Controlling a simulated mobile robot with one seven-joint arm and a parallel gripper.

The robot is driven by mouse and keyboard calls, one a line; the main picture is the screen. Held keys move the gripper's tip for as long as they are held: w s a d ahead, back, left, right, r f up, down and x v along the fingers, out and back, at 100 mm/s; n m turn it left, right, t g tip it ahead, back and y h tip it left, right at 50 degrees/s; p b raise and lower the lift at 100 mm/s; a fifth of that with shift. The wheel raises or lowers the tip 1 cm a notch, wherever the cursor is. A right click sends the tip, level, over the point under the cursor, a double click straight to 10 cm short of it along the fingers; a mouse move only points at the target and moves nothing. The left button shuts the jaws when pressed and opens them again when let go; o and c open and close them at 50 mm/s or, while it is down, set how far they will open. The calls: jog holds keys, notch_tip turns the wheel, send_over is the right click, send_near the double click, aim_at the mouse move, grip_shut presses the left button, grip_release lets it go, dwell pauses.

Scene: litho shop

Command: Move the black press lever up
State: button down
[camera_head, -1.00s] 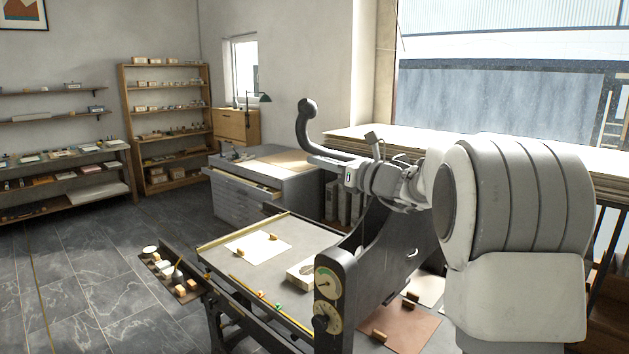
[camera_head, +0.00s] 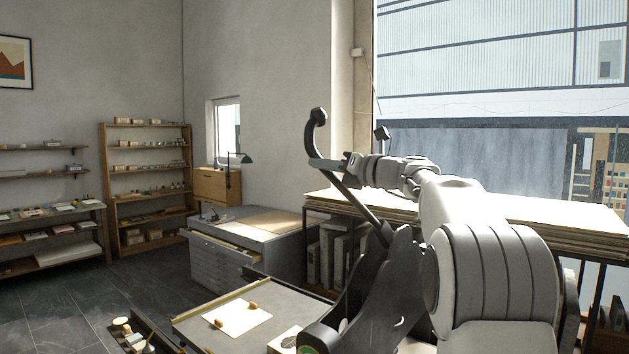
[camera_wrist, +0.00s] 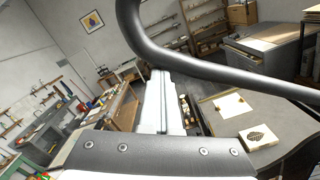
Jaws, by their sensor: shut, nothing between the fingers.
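The black press lever (camera_head: 359,205) rises from the dark press body (camera_head: 375,300) up to the left, bends, and ends in an upright handle with a knob. In the wrist view the lever (camera_wrist: 215,65) curves across the upper part of the picture. My gripper (camera_head: 346,164) is at the lever's bend in the head view. In the wrist view its pale fingers (camera_wrist: 157,75) are shut together with nothing between them. Their tips end at the lever's lower edge in that picture; whether they touch it I cannot tell.
The press bed (camera_head: 195,318) with a paper sheet (camera_head: 238,319) lies below the lever. A grey drawer cabinet (camera_head: 230,262) stands behind it, with an open drawer. Stacked boards (camera_head: 500,212) lie under the window at right. The air left of the lever is clear.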

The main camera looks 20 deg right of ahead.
jog(key=shift+m, duration=0.5)
jog(key=shift+w+d+r, duration=0.25)
jog(key=shift+d+r, duration=0.1)
jog(key=shift+r, duration=0.25)
jog(key=shift+w+d+r, duration=0.25)
jog(key=shift+d+r, duration=0.15)
jog(key=shift+r, duration=0.15)
jog(key=shift+w+d+r, duration=0.25)
jog(key=shift+d+r, duration=0.1)
jog(key=shift+r, duration=0.25)
